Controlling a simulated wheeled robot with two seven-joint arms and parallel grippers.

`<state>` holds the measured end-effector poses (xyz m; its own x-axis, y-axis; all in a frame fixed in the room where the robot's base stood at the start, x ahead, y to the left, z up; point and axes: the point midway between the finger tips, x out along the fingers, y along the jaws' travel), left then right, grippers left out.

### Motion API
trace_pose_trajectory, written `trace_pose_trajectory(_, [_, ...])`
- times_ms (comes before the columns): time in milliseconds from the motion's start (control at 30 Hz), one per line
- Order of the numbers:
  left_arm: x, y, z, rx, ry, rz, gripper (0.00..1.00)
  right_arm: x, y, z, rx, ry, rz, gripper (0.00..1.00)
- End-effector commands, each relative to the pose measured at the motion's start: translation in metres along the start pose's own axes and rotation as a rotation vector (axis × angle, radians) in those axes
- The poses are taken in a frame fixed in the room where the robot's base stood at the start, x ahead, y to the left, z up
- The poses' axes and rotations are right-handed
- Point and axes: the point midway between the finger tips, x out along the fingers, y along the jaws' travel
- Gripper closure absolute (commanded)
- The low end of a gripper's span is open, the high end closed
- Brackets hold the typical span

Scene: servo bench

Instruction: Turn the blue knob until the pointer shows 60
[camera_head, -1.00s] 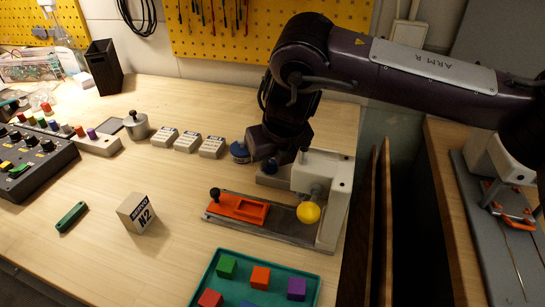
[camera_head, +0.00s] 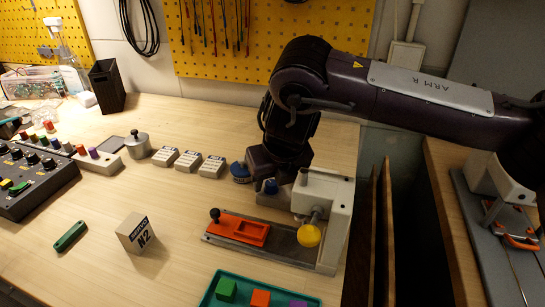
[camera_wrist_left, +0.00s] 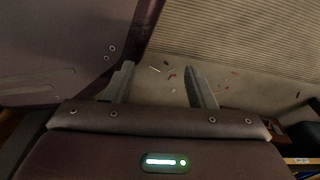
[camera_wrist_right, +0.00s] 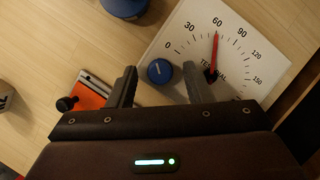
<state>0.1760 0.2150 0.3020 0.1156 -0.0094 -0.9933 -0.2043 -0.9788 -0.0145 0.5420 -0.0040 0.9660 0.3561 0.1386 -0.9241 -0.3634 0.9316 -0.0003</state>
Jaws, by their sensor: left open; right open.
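The blue knob (camera_wrist_right: 160,71) lies between the fingertips of my open right gripper (camera_wrist_right: 160,77) in the right wrist view, with no clear contact. In the head view the knob (camera_head: 270,186) shows just below that gripper. The white dial (camera_wrist_right: 249,50) beside it reads 0 to 150 in the visible part. Its red pointer (camera_wrist_right: 214,50) points at or very near 60. The lower right of the dial is hidden by the gripper. My left gripper (camera_wrist_left: 158,66) is open and empty above the floor, and out of the head view.
A white housing with a yellow ball knob (camera_head: 309,236) stands close beside the right gripper. An orange slide (camera_head: 238,229) lies in front. A blue round object (camera_head: 240,172) and grey-white blocks (camera_head: 212,166) are to the left. A green tray (camera_head: 218,285) sits at the front.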

Motion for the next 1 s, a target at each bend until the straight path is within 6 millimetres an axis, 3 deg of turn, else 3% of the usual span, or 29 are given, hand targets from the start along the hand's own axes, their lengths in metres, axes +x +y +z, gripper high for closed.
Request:
trace_pose_trajectory(167, [-0.001,0.0,-0.001,0.0,0.001,0.0,0.5,-0.022,0.001,0.01,0.0,-0.004,0.001,0.54])
trace_pose_trajectory(333, [-0.005,-0.001,-0.004,0.0,0.017,-0.001,0.5,-0.063,0.0,0.027,0.001,-0.008,-0.002,0.54])
trace_pose_trajectory(700, [-0.004,-0.001,0.043,0.006,-0.014,-0.001,0.5,-0.146,0.0,0.061,0.0,-0.006,-0.003,0.54])
trace_pose_trajectory(1000, [-0.007,-0.001,0.067,0.009,-0.024,0.0,0.5,-0.181,0.0,0.075,0.001,-0.002,-0.001,0.54])
